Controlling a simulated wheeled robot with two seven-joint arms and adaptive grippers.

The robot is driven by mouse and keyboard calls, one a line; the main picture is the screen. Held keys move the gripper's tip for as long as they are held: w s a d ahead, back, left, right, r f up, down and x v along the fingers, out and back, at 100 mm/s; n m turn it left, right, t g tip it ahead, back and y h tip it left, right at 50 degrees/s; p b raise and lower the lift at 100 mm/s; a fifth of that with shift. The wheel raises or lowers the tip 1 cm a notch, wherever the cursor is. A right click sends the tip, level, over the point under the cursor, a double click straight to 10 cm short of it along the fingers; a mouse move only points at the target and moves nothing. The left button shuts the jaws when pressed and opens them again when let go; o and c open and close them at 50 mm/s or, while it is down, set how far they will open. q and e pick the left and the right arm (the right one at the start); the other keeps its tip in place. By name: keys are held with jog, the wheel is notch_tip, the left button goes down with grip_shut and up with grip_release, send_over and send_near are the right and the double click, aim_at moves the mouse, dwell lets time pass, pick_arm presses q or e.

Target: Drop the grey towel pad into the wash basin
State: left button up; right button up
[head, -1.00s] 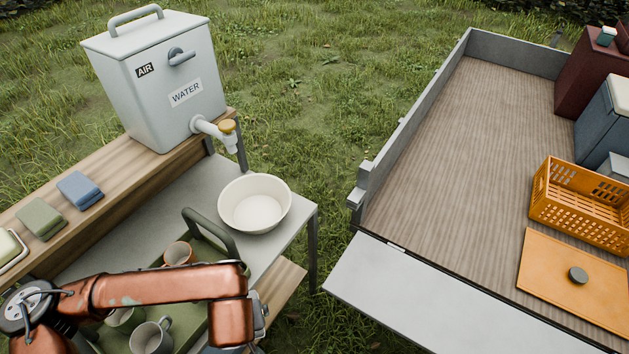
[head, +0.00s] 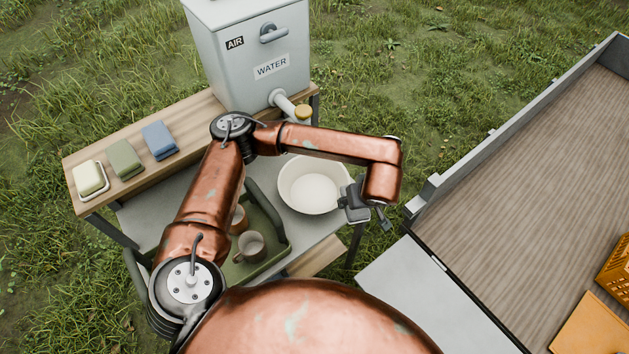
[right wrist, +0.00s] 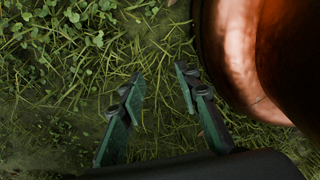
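The wash basin (head: 312,188) is a round cream bowl, empty inside, on the grey lower shelf under the tap. My left gripper (head: 378,214) is in the head view at the basin's right rim; its fingers are small and partly hidden by the wrist, so I cannot tell if they are open or touching anything. My right gripper (right wrist: 157,100) shows in the right wrist view with its two fingers apart, empty, over grass. I see no grey towel pad. A green folded pad (head: 124,159) and a blue one (head: 160,139) lie on the wooden shelf.
A water tank (head: 262,60) with a tap (head: 300,111) stands behind the basin. A soap dish (head: 90,180) is at the shelf's left end. A green tray (head: 284,243) holds mugs (head: 249,246) left of the basin. A wood-floored trailer (head: 530,180) is at right.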

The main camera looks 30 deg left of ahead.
pick_arm(q)
jog(key=w+a+r+n+g+y+p, duration=0.1)
jog(key=a+r+n+g+p, duration=0.1)
jog(key=a+r+n+p, duration=0.5)
jog(key=w+a+n+g+p, duration=0.2)
jog(key=a+n+p, duration=0.25)
jog(key=a, duration=0.55)
jog(key=shift+n, duration=0.35)
jog(key=f+b, duration=0.1)
jog(key=f, duration=0.2)
jog(key=f+b, duration=0.2)
jog(key=f, duration=0.1)
jog(key=shift+s, duration=0.2)
jog(key=shift+r, duration=0.1)
jog(key=o, duration=1.2)
jog(key=shift+r, duration=0.1)
jog(key=v, duration=1.1)
jog(key=shift+w+d+r, duration=0.15)
jog(key=shift+d+r, duration=0.1)
jog(key=shift+d, duration=0.05)
